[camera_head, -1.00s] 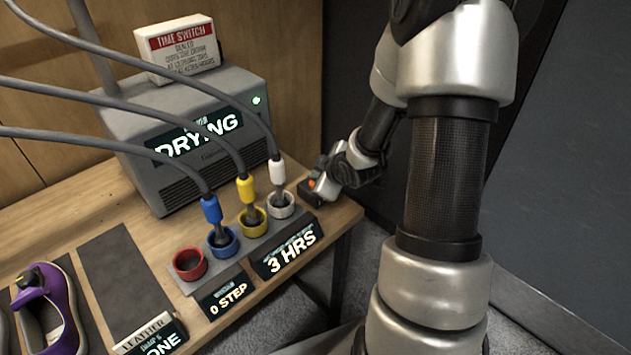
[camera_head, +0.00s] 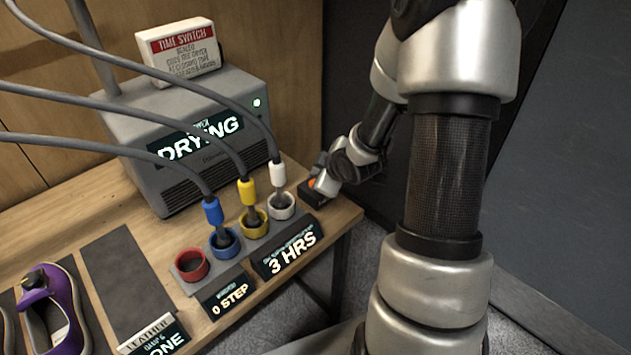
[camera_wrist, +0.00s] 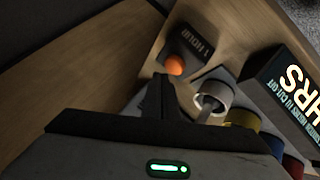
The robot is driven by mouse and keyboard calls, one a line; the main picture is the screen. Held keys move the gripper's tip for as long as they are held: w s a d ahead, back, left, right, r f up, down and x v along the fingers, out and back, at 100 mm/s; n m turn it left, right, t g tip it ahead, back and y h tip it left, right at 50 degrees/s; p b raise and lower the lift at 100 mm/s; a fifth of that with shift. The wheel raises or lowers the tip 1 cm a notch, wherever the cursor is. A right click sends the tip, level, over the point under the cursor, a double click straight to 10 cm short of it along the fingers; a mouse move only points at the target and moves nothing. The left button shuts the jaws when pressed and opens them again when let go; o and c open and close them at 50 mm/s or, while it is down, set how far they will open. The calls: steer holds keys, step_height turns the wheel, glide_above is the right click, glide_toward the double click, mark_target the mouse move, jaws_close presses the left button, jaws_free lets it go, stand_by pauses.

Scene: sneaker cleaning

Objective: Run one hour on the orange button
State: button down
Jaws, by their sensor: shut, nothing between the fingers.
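The orange button (camera_wrist: 174,65) is a round knob on a small dark box (camera_wrist: 191,45) marked "1 HOUR" in the wrist view. In the head view the orange button (camera_head: 313,183) is partly hidden by my gripper (camera_head: 322,181), at the table's right end. In the wrist view the shut, empty fingers of my gripper (camera_wrist: 163,84) end just short of the button in the picture. I cannot tell whether they touch it. The display (camera_head: 291,252) reads "3 HRS".
A grey drying unit (camera_head: 190,150) stands behind, with a time switch sign (camera_head: 181,50) on top. A white plug (camera_head: 277,175) and its socket are close beside the button box. Blue and yellow plugs, an empty red socket (camera_head: 190,265) and a purple shoe (camera_head: 50,310) lie further left.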

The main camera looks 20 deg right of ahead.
steer(key=shift+r+p, duration=2.05)
steer(key=shift+r, duration=0.45)
steer(key=shift+r, duration=0.1)
